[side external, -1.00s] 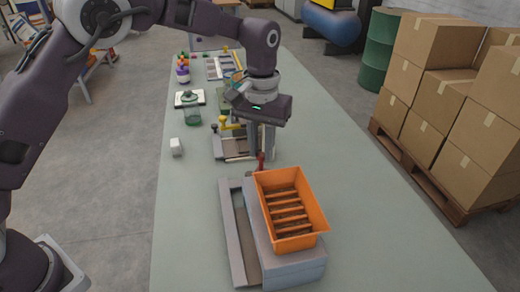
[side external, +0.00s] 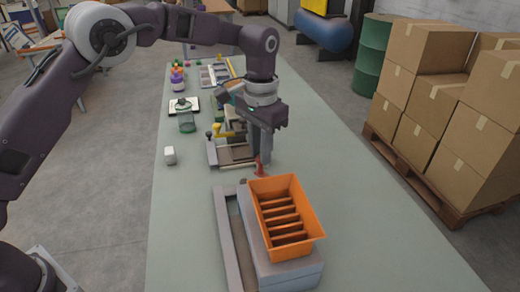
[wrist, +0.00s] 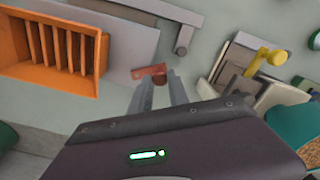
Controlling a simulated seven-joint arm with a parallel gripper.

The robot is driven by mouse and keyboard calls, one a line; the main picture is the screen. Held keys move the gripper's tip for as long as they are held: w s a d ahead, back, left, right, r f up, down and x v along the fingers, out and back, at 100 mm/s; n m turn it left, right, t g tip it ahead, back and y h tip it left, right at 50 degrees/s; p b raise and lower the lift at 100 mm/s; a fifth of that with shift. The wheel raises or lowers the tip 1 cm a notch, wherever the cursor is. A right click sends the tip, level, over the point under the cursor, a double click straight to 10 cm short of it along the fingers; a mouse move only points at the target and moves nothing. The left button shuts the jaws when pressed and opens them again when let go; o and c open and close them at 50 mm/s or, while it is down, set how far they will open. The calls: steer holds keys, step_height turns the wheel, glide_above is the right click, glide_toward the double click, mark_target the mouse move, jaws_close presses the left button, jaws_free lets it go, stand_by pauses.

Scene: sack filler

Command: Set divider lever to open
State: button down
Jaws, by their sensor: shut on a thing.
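The red divider lever (side external: 259,168) stands at the far end of the orange slotted bin (side external: 291,238). In the wrist view the lever (wrist: 150,72) is a short red bar with a round end between my fingertips. My gripper (side external: 262,165) points down at the lever; in the wrist view my gripper (wrist: 162,78) is shut on the lever's end. The fingers partly hide the lever in the side view.
A grey base (side external: 290,270) carries the bin, with a grey rail (side external: 228,240) along its left. A tray fixture with a yellow-knobbed handle (wrist: 277,57) stands close beside my gripper. A small white block (side external: 170,155) lies left. The bench's right side is clear.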

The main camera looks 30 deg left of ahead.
steer(key=c, duration=1.3)
jaws_free()
steer(key=shift+o, duration=0.2)
step_height(320, 180, up, 7)
steer(key=shift+w+f, duration=0.1)
steer(key=shift+f, duration=0.1)
steer(key=shift+r, duration=0.3)
